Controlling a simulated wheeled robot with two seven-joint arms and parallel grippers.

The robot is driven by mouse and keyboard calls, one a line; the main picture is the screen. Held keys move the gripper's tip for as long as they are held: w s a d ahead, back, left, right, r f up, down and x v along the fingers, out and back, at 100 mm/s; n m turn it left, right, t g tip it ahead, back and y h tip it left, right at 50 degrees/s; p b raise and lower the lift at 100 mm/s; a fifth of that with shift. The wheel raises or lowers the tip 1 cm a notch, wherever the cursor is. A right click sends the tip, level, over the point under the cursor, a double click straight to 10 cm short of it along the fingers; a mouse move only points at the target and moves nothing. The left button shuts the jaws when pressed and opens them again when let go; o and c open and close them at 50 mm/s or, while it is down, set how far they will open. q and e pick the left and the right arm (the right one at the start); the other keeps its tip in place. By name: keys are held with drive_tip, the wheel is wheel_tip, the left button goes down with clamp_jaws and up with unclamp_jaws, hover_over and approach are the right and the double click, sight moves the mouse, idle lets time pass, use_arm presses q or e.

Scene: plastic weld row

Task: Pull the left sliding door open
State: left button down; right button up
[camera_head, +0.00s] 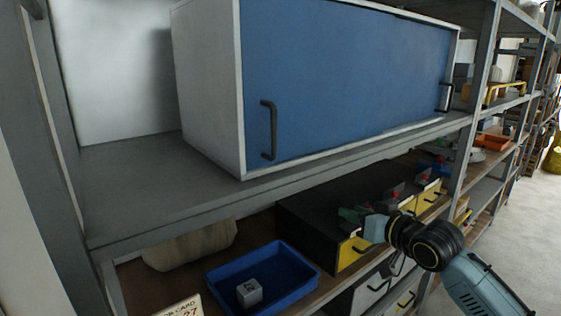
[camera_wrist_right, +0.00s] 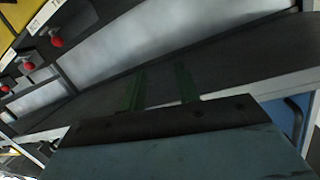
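The cabinet (camera_head: 210,85) is a pale box with a blue sliding front, standing on the grey shelf. The left sliding door (camera_head: 310,80) has a dark vertical bar handle (camera_head: 268,130) near its left edge. A second dark handle (camera_head: 445,97) is at the far right end of the front. The seam between doors is not clear. My right gripper (camera_head: 352,214) is below the shelf edge, right of and lower than the left handle, apart from it. In the wrist view its green fingers (camera_wrist_right: 160,88) stand apart with nothing between them. My left gripper is not in view.
Below the shelf, a blue tray (camera_head: 300,283) holds a small grey cube (camera_head: 249,292). A black drawer unit (camera_head: 310,205) with yellow fronts is behind my right gripper. A grey upright (camera_head: 472,95) stands right of the cabinet. The shelf (camera_head: 120,185) is bare left of the cabinet.

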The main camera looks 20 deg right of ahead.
drive_tip(key=s+a+r+n+y, duration=0.2)
drive_tip(key=s+a+r, duration=0.1)
drive_tip(key=r, duration=0.4)
drive_tip(key=s+a+r+n+y, duration=0.1)
drive_tip(key=s+a+r, duration=0.2)
drive_tip(key=r, duration=0.4)
drive_tip(key=n+y+p, duration=0.1)
drive_tip(key=n+y, duration=0.2)
approach(276, 134)
drive_tip(key=p+x, duration=0.3)
drive_tip(key=x, duration=0.6)
clamp_jaws()
